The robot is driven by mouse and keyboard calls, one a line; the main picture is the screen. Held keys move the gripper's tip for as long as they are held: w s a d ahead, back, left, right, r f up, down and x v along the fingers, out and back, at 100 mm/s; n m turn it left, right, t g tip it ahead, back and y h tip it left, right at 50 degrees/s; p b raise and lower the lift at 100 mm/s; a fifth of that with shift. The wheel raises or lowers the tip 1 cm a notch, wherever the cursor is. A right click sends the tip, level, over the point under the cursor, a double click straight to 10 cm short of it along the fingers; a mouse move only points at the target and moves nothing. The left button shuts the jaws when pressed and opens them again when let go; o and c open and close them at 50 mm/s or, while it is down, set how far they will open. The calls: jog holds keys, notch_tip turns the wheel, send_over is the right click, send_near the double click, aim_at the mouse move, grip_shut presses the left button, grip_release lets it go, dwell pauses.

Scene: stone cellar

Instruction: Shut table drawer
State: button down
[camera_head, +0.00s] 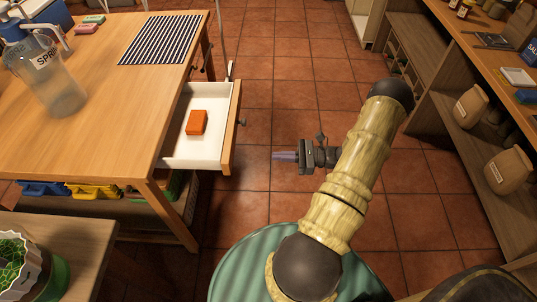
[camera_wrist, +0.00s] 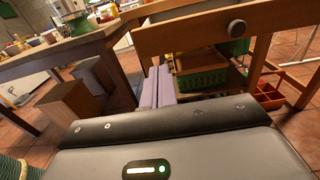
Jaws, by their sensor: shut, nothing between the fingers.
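The table drawer (camera_head: 203,128) stands pulled out from the right side of the wooden table (camera_head: 110,105) in the head view. Its inside is white and an orange block (camera_head: 197,122) lies in it. In the wrist view the drawer's wooden front (camera_wrist: 200,32) with a round dark knob (camera_wrist: 237,27) crosses the upper part. My gripper (camera_head: 274,156) is to the right of the drawer, apart from it, over the tiled floor. Its pale purple fingers (camera_wrist: 159,88) are shut together and empty, pointing toward the table.
A spray bottle (camera_head: 50,75) and a striped mat (camera_head: 161,39) are on the table. Blue and yellow bins (camera_head: 92,191) show under it. A wooden shelf unit (camera_head: 440,130) with sacks stands on the right. The tiled floor between is clear.

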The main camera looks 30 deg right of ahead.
aim_at(232, 155)
jog(key=p+x, duration=0.1)
jog(key=x, duration=1.1)
jog(key=shift+a, duration=0.1)
jog(key=shift+w+a, duration=0.2)
